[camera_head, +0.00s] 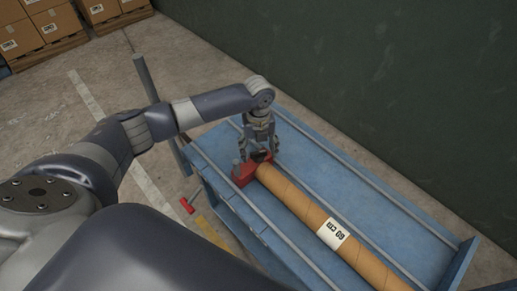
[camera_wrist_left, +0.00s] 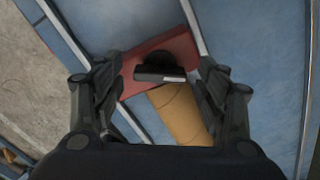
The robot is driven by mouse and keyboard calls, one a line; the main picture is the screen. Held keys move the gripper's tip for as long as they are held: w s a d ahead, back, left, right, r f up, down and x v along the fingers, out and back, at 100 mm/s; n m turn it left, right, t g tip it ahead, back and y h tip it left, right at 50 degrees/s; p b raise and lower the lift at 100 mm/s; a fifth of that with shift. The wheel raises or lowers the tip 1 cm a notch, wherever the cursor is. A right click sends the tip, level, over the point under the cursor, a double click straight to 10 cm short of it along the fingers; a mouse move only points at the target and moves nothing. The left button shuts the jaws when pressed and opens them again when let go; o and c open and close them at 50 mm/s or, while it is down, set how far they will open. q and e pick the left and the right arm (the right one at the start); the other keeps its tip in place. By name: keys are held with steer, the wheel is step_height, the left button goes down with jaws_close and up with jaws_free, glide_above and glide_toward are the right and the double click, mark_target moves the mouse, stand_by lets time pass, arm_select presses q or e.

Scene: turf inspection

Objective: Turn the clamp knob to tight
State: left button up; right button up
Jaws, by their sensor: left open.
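The clamp knob is the black piece (camera_wrist_left: 160,66) on top of a red clamp block (camera_wrist_left: 130,72) in the left wrist view. My left gripper (camera_head: 262,152) points down just above the knob. In the left wrist view its fingers (camera_wrist_left: 160,90) are apart, one on each side of the knob, with nothing seen between them touching it. My right gripper is not in view.
The tube with a white label (camera_head: 332,233) lies along a blue bench (camera_head: 350,185) with metal rails. A red handle (camera_head: 188,205) sticks out at the bench's left side. A dark wall (camera_head: 400,80) stands behind. Boxes (camera_head: 45,25) are stacked at the far left.

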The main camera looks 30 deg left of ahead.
arm_select(q)
steer(key=c, duration=1.1)
steer(key=shift+o, duration=0.3)
